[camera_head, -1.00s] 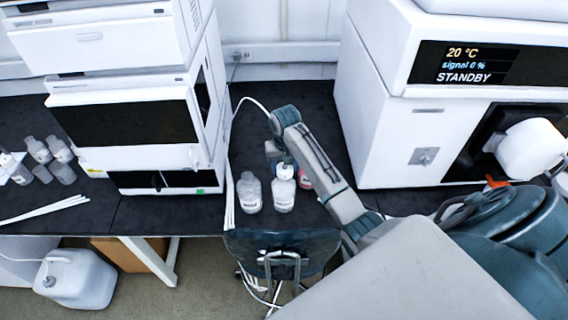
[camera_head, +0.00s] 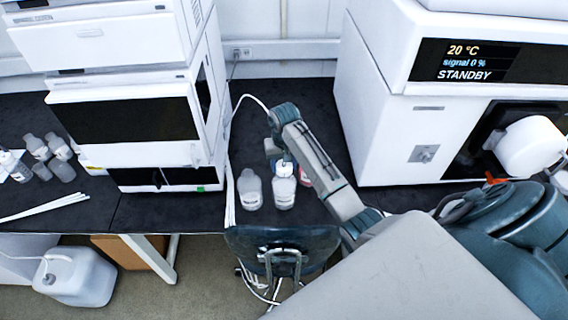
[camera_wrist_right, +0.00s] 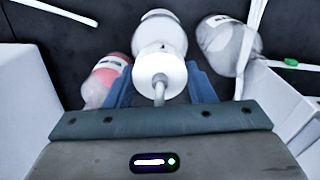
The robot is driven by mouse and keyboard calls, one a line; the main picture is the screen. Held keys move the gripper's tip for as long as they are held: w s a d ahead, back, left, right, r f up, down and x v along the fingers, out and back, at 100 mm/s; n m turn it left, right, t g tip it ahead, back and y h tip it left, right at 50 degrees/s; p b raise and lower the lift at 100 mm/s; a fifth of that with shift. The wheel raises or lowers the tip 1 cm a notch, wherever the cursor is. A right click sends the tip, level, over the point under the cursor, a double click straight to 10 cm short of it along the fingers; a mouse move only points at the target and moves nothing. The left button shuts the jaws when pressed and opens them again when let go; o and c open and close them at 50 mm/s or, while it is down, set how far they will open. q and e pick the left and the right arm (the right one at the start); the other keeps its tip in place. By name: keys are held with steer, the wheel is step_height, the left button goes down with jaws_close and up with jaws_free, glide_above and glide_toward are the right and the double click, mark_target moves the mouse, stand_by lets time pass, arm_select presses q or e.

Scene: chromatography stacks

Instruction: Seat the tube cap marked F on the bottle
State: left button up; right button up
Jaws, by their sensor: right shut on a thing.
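My right gripper (camera_wrist_right: 162,88) is shut on a white cap (camera_wrist_right: 158,76) with a bent grey tube rising from its top. In the wrist view the cap overlaps the neck end of a clear bottle with a white label (camera_wrist_right: 160,36). I cannot tell whether cap and bottle touch. In the head view the cap (camera_head: 284,169) is right over the middle bottle (camera_head: 284,194), and the gripper is partly hidden by my arm. No letter is readable on the cap. My left gripper is not in view.
A second clear bottle (camera_head: 250,193) stands close left of the middle one. A pink-filled bottle (camera_wrist_right: 106,78) stands close on the other side, mostly hidden in the head view. White instruments (camera_head: 150,125) flank this dark bench. Several bottles (camera_head: 45,155) stand at far left.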

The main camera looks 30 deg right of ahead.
steer(key=shift+f, duration=0.1)
steer(key=shift+f, duration=0.8)
steer(key=shift+f, duration=0.25)
steer(key=shift+f, duration=0.25)
steer(key=o, duration=1.1)
steer(key=shift+c, duration=0.2)
steer(key=shift+o, duration=0.5)
